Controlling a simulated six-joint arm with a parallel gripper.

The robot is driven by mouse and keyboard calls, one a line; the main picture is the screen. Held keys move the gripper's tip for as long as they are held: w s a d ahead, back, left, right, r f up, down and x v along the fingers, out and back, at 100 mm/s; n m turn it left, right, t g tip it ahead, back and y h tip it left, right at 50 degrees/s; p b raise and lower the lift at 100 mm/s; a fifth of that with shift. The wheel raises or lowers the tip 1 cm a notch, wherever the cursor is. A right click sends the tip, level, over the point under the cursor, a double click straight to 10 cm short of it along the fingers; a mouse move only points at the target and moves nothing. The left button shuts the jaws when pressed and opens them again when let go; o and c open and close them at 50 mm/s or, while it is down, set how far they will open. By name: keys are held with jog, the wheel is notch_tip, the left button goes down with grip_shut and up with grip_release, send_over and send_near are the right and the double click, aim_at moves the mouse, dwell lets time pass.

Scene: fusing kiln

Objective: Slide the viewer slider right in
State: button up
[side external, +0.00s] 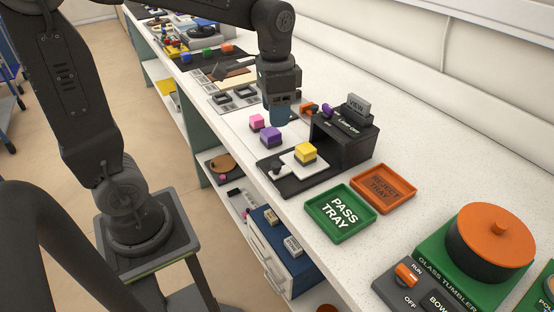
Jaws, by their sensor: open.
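The viewer is a black box (345,140) with a grey "VIEW" sign on top, standing on the white counter. A dark base plate (288,187) extends from its front. On it lies what looks like the viewer slider, a white plate (292,165) with a dark knob (276,167) at its left end. A yellow block (305,152) sits on the white plate, outside the box. My gripper (277,121) points down above the counter, behind and left of the viewer, apart from the slider knob. It is open, though the gap between its bluish fingers is hard to see.
A purple block (270,137) and a pink block (257,121) stand left of the slider. The green pass tray (341,213) and orange reject tray (383,188) lie in front, empty. A glass tumbler (490,242) stands at right.

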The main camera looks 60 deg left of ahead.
aim_at(277, 164)
notch_tip(277, 164, down, 14)
jog(key=shift+w+a+f, duration=0.1)
jog(key=shift+w, duration=0.05)
dwell(0.4)
jog(key=shift+c, duration=0.3)
grip_shut()
